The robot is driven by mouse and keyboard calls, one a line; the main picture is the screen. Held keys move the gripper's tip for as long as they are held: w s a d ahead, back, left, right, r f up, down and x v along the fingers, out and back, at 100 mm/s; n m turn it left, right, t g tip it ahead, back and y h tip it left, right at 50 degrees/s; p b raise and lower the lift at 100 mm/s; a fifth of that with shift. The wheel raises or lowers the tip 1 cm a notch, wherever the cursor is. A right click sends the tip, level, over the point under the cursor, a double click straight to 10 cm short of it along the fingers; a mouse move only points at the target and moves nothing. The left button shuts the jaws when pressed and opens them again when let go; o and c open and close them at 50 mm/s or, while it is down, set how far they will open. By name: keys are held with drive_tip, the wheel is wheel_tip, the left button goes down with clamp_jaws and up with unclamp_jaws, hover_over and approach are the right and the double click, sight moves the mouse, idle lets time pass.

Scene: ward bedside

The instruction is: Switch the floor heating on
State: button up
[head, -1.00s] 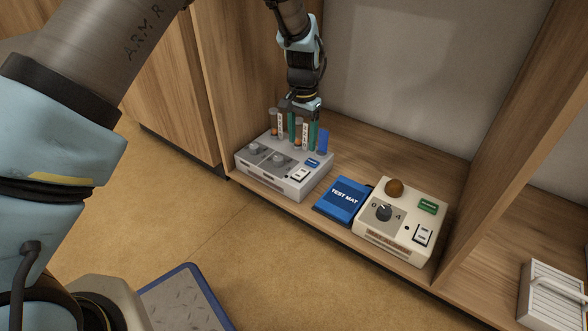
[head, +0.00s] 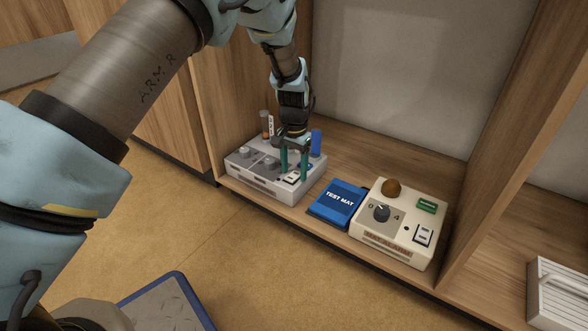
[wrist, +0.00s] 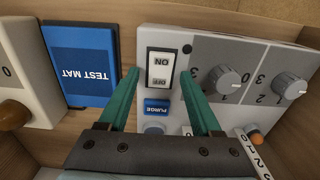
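A grey control unit (head: 262,185) stands at the left of the low shelf, with two knobs and an ON/OFF rocker switch (wrist: 161,66). In the wrist view the switch is upside down, and I cannot tell which half is pressed. My gripper (head: 294,177) points down over this unit; its two green fingers are apart with nothing between them. In the wrist view the gripper (wrist: 160,76) has one fingertip on either side of the switch. I cannot tell whether they touch the panel. The label on the unit's front is too small to read.
A blue PURGE button (wrist: 157,107) is close to the switch. Upright tubes (head: 265,124) stand at the unit's back. A blue TEST MAT box (head: 337,206) lies to the right, then a cream unit (head: 399,253) with a knob, brown dome and rocker. Wooden panels flank the shelf.

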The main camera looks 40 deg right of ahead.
clamp_jaws()
idle(0.3)
drive_tip(key=shift+r, duration=0.1)
drive_tip(key=shift+a+h+p, duration=0.2)
drive_tip(key=shift+h+p, duration=0.2)
drive_tip(key=shift+p, duration=0.05)
drive_tip(key=shift+s+a+t+h, duration=0.15)
drive_tip(key=shift+t+h, duration=0.25)
drive_tip(key=shift+h, duration=0.7)
drive_tip(key=shift+o, duration=0.4)
unclamp_jaws()
